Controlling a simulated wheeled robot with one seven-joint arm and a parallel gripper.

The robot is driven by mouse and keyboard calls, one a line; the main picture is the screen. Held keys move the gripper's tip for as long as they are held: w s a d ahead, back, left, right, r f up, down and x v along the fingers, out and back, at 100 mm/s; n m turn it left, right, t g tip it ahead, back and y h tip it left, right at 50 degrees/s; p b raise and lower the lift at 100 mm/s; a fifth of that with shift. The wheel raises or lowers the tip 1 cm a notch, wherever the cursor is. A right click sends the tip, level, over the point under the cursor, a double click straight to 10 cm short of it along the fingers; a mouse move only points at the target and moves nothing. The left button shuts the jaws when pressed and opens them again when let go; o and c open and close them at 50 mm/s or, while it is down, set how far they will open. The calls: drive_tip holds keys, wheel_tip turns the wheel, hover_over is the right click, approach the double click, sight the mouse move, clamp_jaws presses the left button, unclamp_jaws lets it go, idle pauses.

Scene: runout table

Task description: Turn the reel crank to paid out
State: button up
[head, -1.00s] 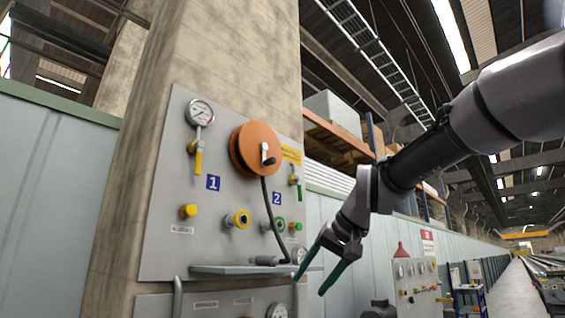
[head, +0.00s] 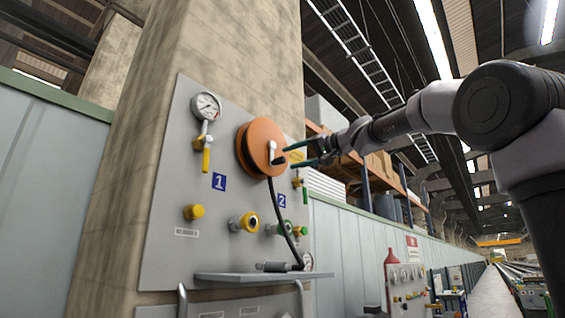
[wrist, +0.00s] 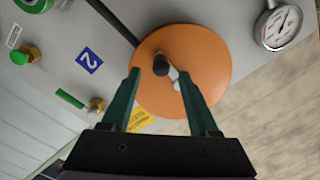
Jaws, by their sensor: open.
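The orange hose reel (head: 259,148) is mounted on the grey panel, with a black hose (head: 282,215) hanging from it. Its crank (head: 272,150) has a light arm and a black knob (head: 279,161). In the wrist view the reel (wrist: 205,60) fills the middle, and the black knob (wrist: 160,59) is near the left fingertip, with the light crank arm running down to the right. My gripper (head: 297,156) is open, its two green fingers pointing at the crank from the right. In the wrist view the knob appears just beyond the fingertips, between their lines; contact cannot be told.
The panel (head: 170,235) also carries a gauge (head: 206,106) with a yellow-handled valve (head: 206,158), several yellow and green fittings, and a shelf (head: 255,277) below. A green-handled valve (head: 305,190) sits below my gripper. Open air lies right of the panel.

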sight(285, 160)
drive_tip(key=x, duration=0.5)
drive_tip(key=shift+w+a, duration=0.15)
drive_tip(key=shift+a, duration=0.2)
clamp_jaws()
idle(1.1)
